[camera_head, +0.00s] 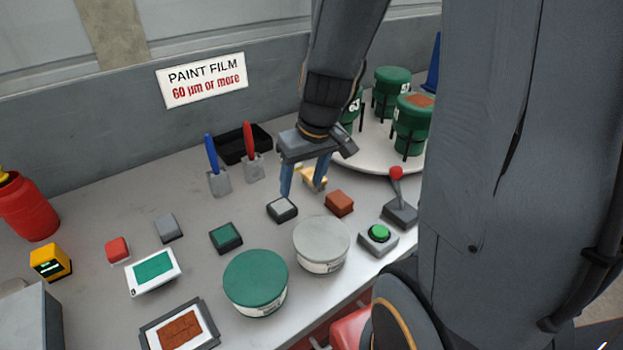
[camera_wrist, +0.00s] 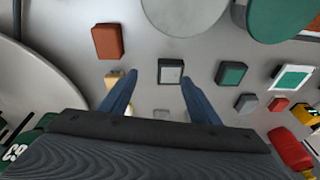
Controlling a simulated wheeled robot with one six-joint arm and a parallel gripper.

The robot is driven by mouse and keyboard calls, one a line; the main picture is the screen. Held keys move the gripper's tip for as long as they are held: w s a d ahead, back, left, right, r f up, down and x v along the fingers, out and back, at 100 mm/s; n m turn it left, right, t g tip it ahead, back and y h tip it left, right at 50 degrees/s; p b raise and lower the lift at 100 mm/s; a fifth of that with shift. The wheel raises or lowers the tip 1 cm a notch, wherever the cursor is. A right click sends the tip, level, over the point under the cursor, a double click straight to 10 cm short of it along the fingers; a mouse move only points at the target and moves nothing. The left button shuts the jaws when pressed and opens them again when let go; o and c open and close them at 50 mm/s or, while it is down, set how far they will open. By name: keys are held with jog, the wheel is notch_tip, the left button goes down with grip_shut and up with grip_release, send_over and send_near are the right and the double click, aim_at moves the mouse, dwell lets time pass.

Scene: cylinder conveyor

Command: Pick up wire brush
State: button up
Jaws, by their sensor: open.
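A small tan item, which looks like the wire brush (camera_head: 306,173), lies on the grey bench and is partly hidden behind one finger of my gripper (camera_head: 302,191). In the wrist view it shows only as a tan patch (camera_wrist: 112,79) beside the left finger, mostly covered. My gripper is open and its two blue fingers (camera_wrist: 160,80) point down with nothing between them. The brush is not between the fingers in the wrist view. How far the fingertips are above the bench is hard to tell.
A dark-framed grey block (camera_head: 282,208) and a brown block (camera_head: 339,203) are close to the fingers. Grey (camera_head: 321,245) and green (camera_head: 256,282) round tins stand in front. A white turntable (camera_head: 378,153) with green cans is at right. Two scrapers (camera_head: 219,181) (camera_head: 254,168) are at left.

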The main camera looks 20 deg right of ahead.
jog(key=shift+n+t, duration=0.5)
jog(key=shift+t, duration=0.3)
jog(key=w+d, duration=0.2)
jog(key=w+d+f, duration=0.1)
jog(key=w+d, duration=0.1)
jog(key=d, duration=0.1)
jog(key=w+d+f, duration=0.1)
jog(key=w+d, duration=0.1)
jog(key=w, duration=0.1)
jog(key=shift+w+d+b, duration=0.1)
jog(key=shift+d+b, duration=0.1)
jog(key=shift+b, duration=0.2)
jog(key=shift+w+d+f, duration=0.2)
jog(key=shift+w+f, duration=0.2)
jog(key=shift+f, duration=0.1)
jog(key=shift+w+d+f, duration=0.2)
jog(key=shift+w+f, duration=0.15)
jog(key=shift+f, duration=0.15)
jog(key=shift+b+x, duration=0.7)
jog(key=shift+x, duration=2.15)
jog(key=shift+d, duration=0.15)
jog(key=c, duration=1.2)
jog(key=shift+r, duration=0.15)
